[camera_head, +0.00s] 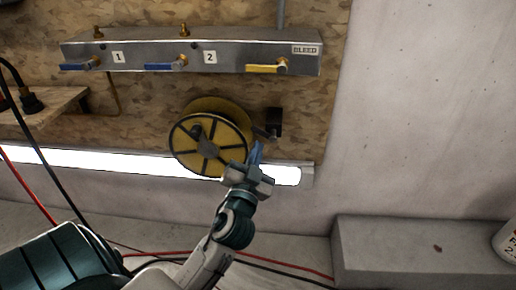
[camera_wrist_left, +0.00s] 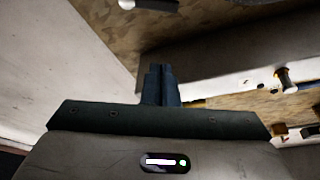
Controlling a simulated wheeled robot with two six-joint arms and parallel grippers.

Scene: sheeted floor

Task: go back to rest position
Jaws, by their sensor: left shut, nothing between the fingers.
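My left gripper (camera_head: 257,155) is raised in front of the wall, just right of a yellow and black reel (camera_head: 228,148). Its blue-grey fingers are together with nothing between them. In the left wrist view the shut fingers (camera_wrist_left: 160,86) point up toward the wall boards and the metal manifold. Whether the gripper touches the reel cannot be told. My right gripper is in neither view.
A metal manifold (camera_head: 225,52) with blue and yellow valve handles is on the chipboard wall above. A black bracket (camera_head: 273,121) is close to the gripper. A bright light strip (camera_head: 100,162) runs below. Red and black cables hang at left. A concrete ledge (camera_head: 400,250) is at lower right.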

